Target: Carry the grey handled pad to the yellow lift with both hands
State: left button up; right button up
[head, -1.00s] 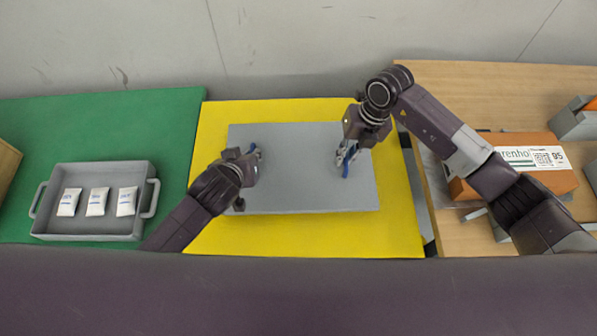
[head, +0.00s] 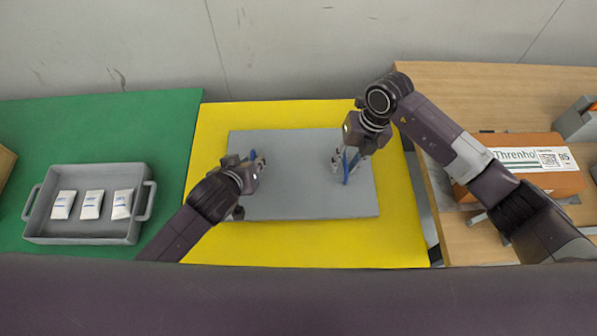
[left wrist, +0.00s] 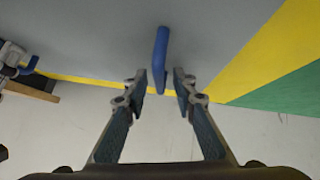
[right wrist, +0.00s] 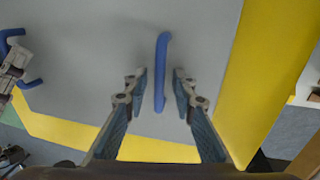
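The grey pad (head: 300,192) lies on the yellow lift (head: 300,240) in the head view, with yellow showing around its edges. Its blue handles stand up from the left and right parts of the pad. My left gripper (head: 258,164) is over the left handle; in the left wrist view the open fingers (left wrist: 160,82) are on either side of the blue handle (left wrist: 160,60), with gaps. My right gripper (head: 346,164) is at the right handle; in the right wrist view its open fingers (right wrist: 160,82) straddle the blue handle (right wrist: 161,70) with gaps.
A green table (head: 150,125) on the left holds a grey handled tray (head: 85,233) with white packets. A wooden table (head: 470,90) on the right holds an orange-brown box (head: 550,185) with a label. A wall runs along the back.

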pick_arm(q)
jog(key=v, duration=1.1)
jog(key=shift+r, duration=0.15)
pick_arm(e)
notch_tip(320, 180, up, 12)
jog(key=d, duration=0.2)
jog(key=shift+d, duration=0.15)
pick_arm(q)
jog(key=shift+s+a, duration=0.1)
pick_arm(e)
jog(key=shift+f, duration=0.1)
